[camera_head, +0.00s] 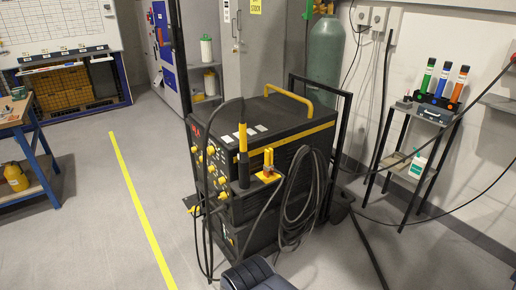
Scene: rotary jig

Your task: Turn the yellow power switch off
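A black welding machine (285,127) stands upright on the floor in the middle of the view, with a yellow handle on top. Its narrow front panel faces left and carries several small yellow knobs (211,150). A dark rounded shape at the bottom edge may be part of my arm. No gripper fingers show.
Black cables (303,205) hang in coils on the machine's near side, and others cross the floor at right. A green gas cylinder (326,55) stands behind. A small stand (404,165) holds bottles at right. Open floor lies left, with a yellow line (140,205).

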